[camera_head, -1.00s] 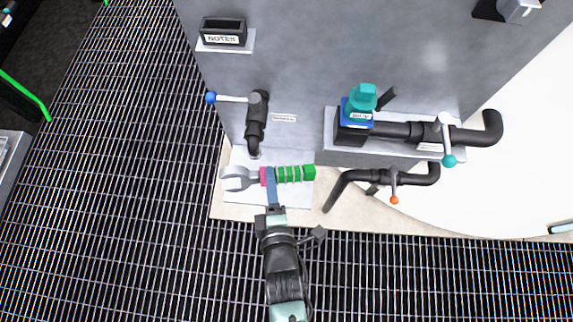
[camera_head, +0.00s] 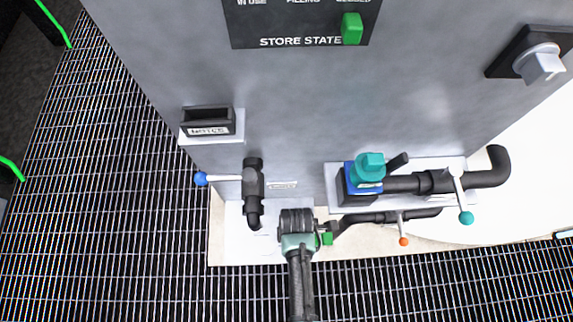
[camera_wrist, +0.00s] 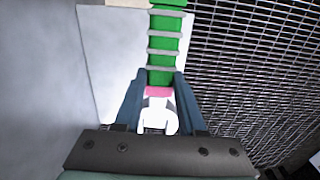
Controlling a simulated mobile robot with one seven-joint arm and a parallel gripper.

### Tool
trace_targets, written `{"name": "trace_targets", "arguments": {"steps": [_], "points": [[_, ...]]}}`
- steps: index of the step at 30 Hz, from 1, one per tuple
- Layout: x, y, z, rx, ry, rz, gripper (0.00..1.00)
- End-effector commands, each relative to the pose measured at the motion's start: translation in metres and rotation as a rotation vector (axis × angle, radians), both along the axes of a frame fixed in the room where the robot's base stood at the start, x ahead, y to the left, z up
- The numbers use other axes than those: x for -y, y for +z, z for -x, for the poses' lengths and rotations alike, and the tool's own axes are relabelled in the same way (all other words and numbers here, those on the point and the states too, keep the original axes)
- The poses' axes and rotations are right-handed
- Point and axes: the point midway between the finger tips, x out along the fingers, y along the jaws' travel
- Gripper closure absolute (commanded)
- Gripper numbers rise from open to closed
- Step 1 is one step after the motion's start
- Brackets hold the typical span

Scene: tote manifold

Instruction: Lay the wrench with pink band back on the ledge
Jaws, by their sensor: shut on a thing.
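The wrench with pink band shows in the wrist view: a green handle (camera_wrist: 163,45) with grey rings, a pink band (camera_wrist: 158,91) and a pale open-jawed head (camera_wrist: 157,117). My gripper (camera_wrist: 160,76) has its two blue fingers closed on it around the pink band. In the head view my gripper (camera_head: 298,240) hides most of the wrench; only the green handle end (camera_head: 327,239) shows to its right. A pale plate (camera_wrist: 108,55) lies behind the wrench in the wrist view. I cannot tell whether they touch. The pale ledge (camera_head: 230,250) runs along the cabinet's foot.
The grey cabinet (camera_head: 290,120) rises behind. A blue-knobbed valve (camera_head: 253,185) stands left of my gripper. Pipes with a teal valve (camera_head: 368,165) and an orange-tipped lever (camera_head: 403,241) are to the right. Dark floor grating (camera_head: 110,200) lies left and in front.

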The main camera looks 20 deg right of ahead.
Motion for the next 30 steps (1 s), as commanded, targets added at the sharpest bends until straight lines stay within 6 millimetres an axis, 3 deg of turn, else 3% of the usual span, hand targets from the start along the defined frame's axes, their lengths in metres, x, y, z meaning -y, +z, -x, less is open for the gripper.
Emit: {"name": "trace_targets", "arguments": {"steps": [8, 24, 30], "points": [[0.000, -0.011, 0.000, -0.010, -0.001, -0.003, 1.00], [0.000, -0.064, 0.000, -0.009, -0.001, -0.003, 1.00], [0.000, -0.069, 0.000, -0.008, -0.001, -0.004, 1.00]]}}
